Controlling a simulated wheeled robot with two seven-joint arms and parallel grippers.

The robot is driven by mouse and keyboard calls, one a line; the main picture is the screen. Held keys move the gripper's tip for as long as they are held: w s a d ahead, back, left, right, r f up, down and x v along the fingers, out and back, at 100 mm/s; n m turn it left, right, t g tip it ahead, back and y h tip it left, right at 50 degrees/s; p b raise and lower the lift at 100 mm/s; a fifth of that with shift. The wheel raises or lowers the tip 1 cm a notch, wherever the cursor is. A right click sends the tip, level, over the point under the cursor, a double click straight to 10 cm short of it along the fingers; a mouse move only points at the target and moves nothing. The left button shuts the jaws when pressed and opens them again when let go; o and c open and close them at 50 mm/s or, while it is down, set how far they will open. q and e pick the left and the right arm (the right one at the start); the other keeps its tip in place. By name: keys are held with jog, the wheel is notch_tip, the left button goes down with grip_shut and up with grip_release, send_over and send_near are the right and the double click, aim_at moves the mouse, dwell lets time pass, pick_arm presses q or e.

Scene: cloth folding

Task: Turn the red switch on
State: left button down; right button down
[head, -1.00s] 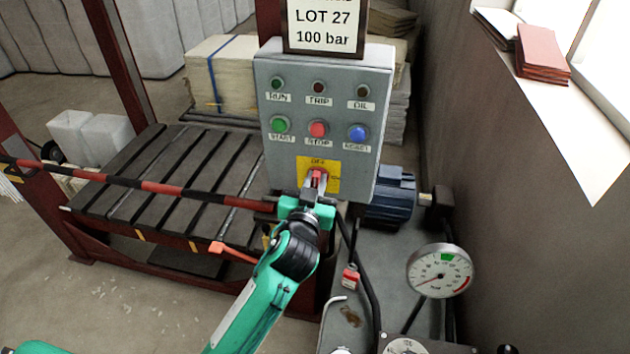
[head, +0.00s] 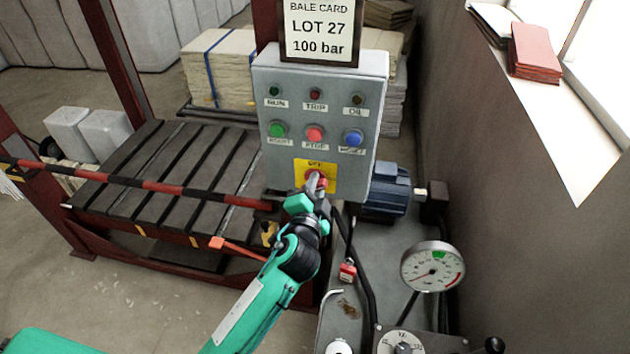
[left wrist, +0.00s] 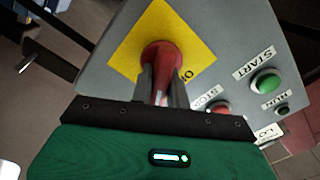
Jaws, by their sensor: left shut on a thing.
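The red switch (head: 316,180) sits on a yellow plate (head: 329,170) at the bottom of the grey control box (head: 345,83). My left gripper (head: 313,184) is at the switch, its fingers shut on the red knob. In the left wrist view the red switch (left wrist: 160,57) stands between the two fingers of my left gripper (left wrist: 163,88), against the yellow plate (left wrist: 195,35), which looks tilted there. The plate's lettering is partly covered, so I cannot read the switch position. My right gripper is in neither view.
Above the switch are green START, red STOP (head: 315,134) and blue RESET (head: 353,138) buttons, with small lamps above. A striped bar (head: 150,184) crosses at left. A pressure gauge (head: 433,267) stands at lower right; a small red tag (head: 347,272) hangs below the box.

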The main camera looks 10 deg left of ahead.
pick_arm(q)
jog(key=m+p, duration=0.1)
jog(key=m, duration=0.3)
jog(key=shift+f+p, duration=0.1)
jog(key=shift+p, duration=0.2)
jog(key=shift+d+f+m+p, duration=0.1)
jog(key=shift+m+p, duration=0.2)
jog(key=shift+m, duration=0.7)
jog(key=shift+f+m, duration=0.1)
jog(key=shift+m, duration=0.2)
jog(key=c, duration=1.4)
grip_release()
jog(key=shift+o, duration=0.2)
jog(key=shift+s, duration=0.1)
